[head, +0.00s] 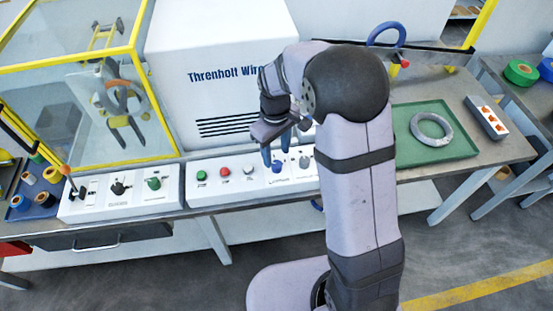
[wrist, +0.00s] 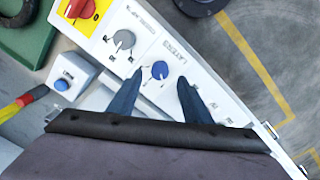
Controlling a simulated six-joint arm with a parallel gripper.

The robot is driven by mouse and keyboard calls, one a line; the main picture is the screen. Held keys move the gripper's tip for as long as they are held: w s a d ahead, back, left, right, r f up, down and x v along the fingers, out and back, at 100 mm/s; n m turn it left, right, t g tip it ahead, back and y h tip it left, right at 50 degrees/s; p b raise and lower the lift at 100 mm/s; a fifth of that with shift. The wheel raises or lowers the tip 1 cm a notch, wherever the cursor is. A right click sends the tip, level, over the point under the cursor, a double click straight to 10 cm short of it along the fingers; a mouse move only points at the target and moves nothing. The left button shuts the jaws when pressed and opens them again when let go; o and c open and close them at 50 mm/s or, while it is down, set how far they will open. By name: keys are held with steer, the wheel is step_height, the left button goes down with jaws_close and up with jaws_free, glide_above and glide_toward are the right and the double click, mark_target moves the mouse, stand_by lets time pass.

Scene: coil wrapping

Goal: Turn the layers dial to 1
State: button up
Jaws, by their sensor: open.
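The layers dial is a blue knob (wrist: 160,70) beside the printed word LAYERS on a white panel. It also shows in the head view as a small blue knob (head: 277,167). My gripper (wrist: 161,78) is open, its two dark blue fingers pointing at the panel. In the wrist view the knob appears between the fingertips, nearer the left one. No finger visibly touches it, and the height above it is hard to judge. In the head view my gripper (head: 275,156) is just above the knob. The dial's setting is too small to read.
A grey dial (wrist: 124,39) sits next to the blue one, with a red knob (wrist: 80,8) on yellow beyond it. Green, red and white buttons (head: 225,172) stand left on the panel. A green tray (head: 455,150) holds a grey coil (head: 431,118).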

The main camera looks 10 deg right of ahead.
steer(key=shift+r, duration=1.35)
steer(key=shift+w+a+m, duration=0.1)
steer(key=shift+w+m, duration=0.25)
steer(key=shift+m, duration=0.45)
steer(key=shift+m+g, duration=0.3)
steer(key=shift+m, duration=0.6)
steer(key=s+f, duration=0.2)
steer(key=s, duration=0.1)
steer(key=s+f, duration=0.1)
steer(key=shift+s+d+f, duration=0.25)
steer(key=shift+f, duration=0.05)
steer(key=s+d+r+m, duration=0.1)
steer(key=s+d, duration=0.1)
steer(key=s, duration=0.5)
steer(key=s+d+r+m, duration=0.2)
steer(key=s+d, duration=0.1)
steer(key=s, duration=0.5)
steer(key=shift+s+d+r, duration=0.15)
steer(key=shift+s, duration=0.15)
